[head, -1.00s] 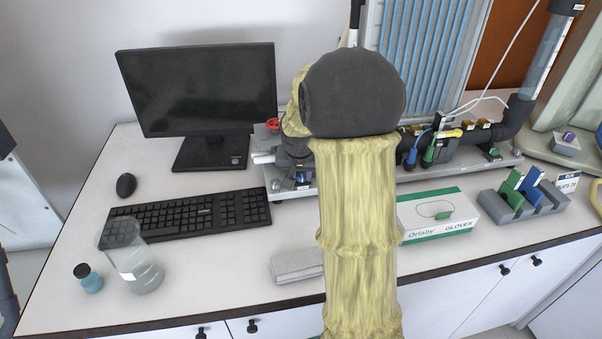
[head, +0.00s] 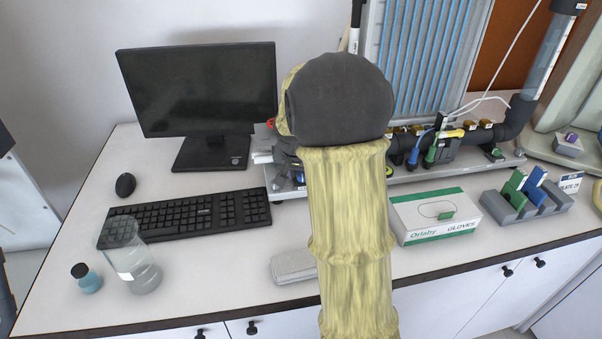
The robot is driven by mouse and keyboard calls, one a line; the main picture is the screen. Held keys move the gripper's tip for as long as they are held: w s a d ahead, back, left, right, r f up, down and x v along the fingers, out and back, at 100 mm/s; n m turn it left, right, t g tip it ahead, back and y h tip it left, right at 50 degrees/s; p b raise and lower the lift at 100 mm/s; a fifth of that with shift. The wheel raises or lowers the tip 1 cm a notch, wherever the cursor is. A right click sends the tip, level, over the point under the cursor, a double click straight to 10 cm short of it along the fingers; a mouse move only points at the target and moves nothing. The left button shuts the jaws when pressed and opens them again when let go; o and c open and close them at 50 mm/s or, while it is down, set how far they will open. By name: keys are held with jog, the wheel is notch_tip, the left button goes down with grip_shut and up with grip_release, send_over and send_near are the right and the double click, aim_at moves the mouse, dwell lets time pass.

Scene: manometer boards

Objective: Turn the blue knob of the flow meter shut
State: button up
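My arm, in a yellow sleeve with a dark round joint, reaches over the bench to the pipe rig (head: 515,161) at the back. My gripper is hidden behind that joint, so its fingers and anything between them do not show. A small blue part (head: 299,178) shows low on the dark fitting at the rig's left end, just left of my sleeve; I cannot tell if it is the flow meter's knob. A blue valve handle (head: 413,158) shows right of my arm on the dark pipe. The flow meter itself cannot be made out.
A monitor (head: 205,90), keyboard (head: 190,215) and mouse (head: 125,185) are at left. A beaker (head: 136,265) and small bottle (head: 87,279) stand in front. A glove box (head: 433,217) and grey rack (head: 525,205) are right of my arm.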

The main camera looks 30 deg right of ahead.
jog(key=shift+r, duration=0.15)
jog(key=v, duration=1.7)
jog(key=shift+p, duration=0.35)
jog(key=shift+a, duration=0.15)
